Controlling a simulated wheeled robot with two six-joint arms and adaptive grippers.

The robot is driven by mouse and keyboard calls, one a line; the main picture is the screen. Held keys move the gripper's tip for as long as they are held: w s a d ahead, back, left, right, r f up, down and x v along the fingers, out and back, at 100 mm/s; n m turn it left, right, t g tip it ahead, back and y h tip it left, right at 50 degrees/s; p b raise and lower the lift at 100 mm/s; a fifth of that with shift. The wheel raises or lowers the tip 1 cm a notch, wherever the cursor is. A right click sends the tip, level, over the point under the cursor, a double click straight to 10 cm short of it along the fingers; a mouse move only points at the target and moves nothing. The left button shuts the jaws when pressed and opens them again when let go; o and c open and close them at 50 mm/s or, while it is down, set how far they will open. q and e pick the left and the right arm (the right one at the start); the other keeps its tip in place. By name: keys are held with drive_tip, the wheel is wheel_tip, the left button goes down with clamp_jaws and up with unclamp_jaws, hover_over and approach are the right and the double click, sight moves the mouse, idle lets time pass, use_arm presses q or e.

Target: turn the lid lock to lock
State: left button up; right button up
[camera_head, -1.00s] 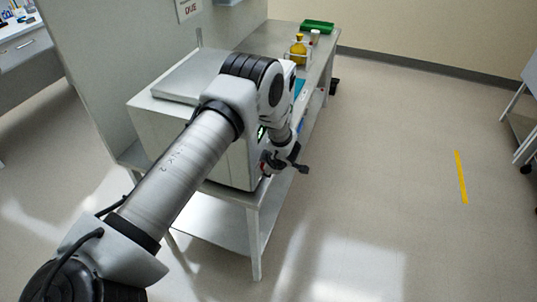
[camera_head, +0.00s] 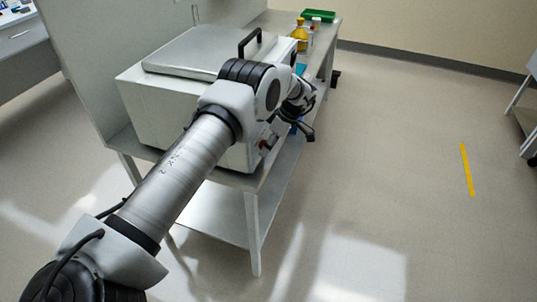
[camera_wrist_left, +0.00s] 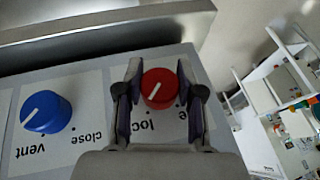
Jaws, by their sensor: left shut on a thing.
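The lid lock is a red knob (camera_wrist_left: 158,88) with a white pointer line on the panel in the left wrist view. The line slants from upper right to lower left. A partly covered label reading "loc..." sits below it, upside down. My left gripper (camera_wrist_left: 159,97) has one finger on each side of the red knob and is shut on it. In the head view my left gripper (camera_head: 303,130) is at the right side of the grey box (camera_head: 155,115). The box's flat lid (camera_head: 185,52) lies down on top, with a black handle. My right gripper is not in view.
A blue knob (camera_wrist_left: 46,111) with "vent" and "close" labels is beside the red one. Behind the box on the bench stand a yellow bottle (camera_head: 299,36) and a green tray (camera_head: 318,16). The floor to the right is clear, with a yellow strip (camera_head: 466,170).

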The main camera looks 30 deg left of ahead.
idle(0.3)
use_arm(q)
drive_tip(key=o, duration=1.2)
drive_tip(key=shift+a, duration=0.15)
drive_tip(key=shift+c, duration=0.2)
drive_tip(key=v, duration=1.2)
drive_tip(key=shift+w, duration=0.1)
